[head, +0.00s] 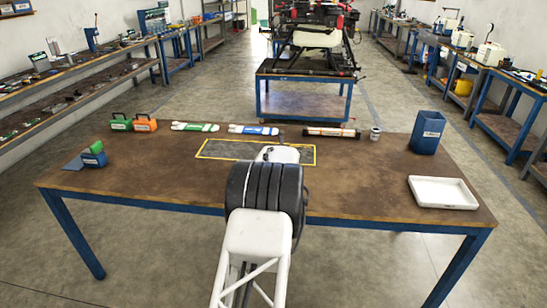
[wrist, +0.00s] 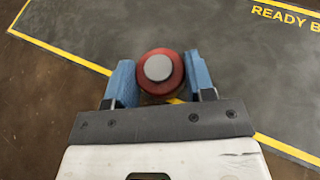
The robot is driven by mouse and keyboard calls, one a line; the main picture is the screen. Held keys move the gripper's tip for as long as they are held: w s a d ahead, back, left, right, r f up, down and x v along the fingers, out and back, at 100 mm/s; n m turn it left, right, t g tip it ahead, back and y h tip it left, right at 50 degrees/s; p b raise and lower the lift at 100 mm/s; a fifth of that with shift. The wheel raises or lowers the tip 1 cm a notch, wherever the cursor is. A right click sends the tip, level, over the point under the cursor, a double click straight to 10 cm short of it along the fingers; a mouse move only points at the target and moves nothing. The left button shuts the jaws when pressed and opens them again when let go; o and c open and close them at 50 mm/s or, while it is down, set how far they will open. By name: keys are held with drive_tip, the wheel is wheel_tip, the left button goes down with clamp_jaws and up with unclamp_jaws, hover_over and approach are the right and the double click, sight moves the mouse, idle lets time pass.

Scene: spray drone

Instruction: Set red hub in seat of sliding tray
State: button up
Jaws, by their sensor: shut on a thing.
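The red hub (wrist: 160,83) has a round grey cap and sits between the blue fingers of my gripper (wrist: 160,64) in the wrist view. My gripper is shut on it, above the yellow-outlined mat (wrist: 70,50) with "READY B" lettering. How high the hub is above the mat is hard to tell. In the head view my arm hides the fingers and the hub, and the mat (head: 222,150) lies mid-table. A shallow white tray (head: 443,192) sits at the right of the table. I cannot tell whether it is the sliding tray, and no hub seat is clearly visible.
Along the table's far side are green (head: 121,122) and orange (head: 145,124) boxes, flat packs, an orange-banded tube (head: 332,132) and a small metal cup (head: 375,134). A tall blue bin (head: 427,132) stands at right. A drone (head: 310,40) rests on a cart behind.

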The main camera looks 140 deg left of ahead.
drive_tip(key=shift+f, duration=0.7)
drive_tip(key=shift+f, duration=0.1)
drive_tip(key=o, duration=1)
drive_tip(key=shift+c, duration=0.2)
drive_tip(key=shift+w, duration=0.1)
drive_tip(key=shift+v, duration=2.65)
drive_tip(key=shift+o, duration=0.5)
